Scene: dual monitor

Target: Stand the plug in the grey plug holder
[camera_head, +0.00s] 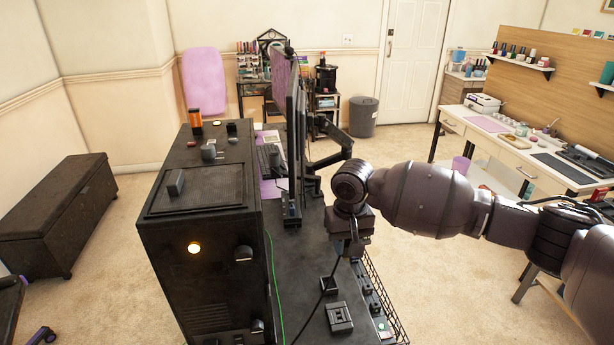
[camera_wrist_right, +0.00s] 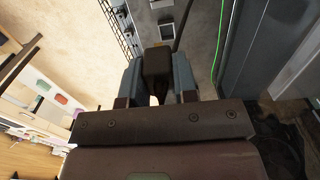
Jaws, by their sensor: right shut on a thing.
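My right gripper (camera_head: 351,246) hangs over the desk strip behind the black computer tower, pointing down. In the right wrist view its fingers (camera_wrist_right: 157,84) are shut on a dark plug (camera_wrist_right: 156,62), which sits between the two blue-grey pads. A black cable (camera_head: 317,301) runs down from the gripper area to the desk. A grey slotted block (camera_head: 340,317) lies on the desk below and in front of the gripper; it looks like the plug holder, but I cannot be sure. The plug is apart from this block. My left gripper is out of view.
The black tower (camera_head: 200,240) stands left of the gripper. A monitor (camera_head: 294,130) on an arm is behind. Small dark items (camera_head: 372,302) line the desk's right edge beside a wire rack (camera_head: 384,300). A green cable (camera_head: 273,285) runs along the tower.

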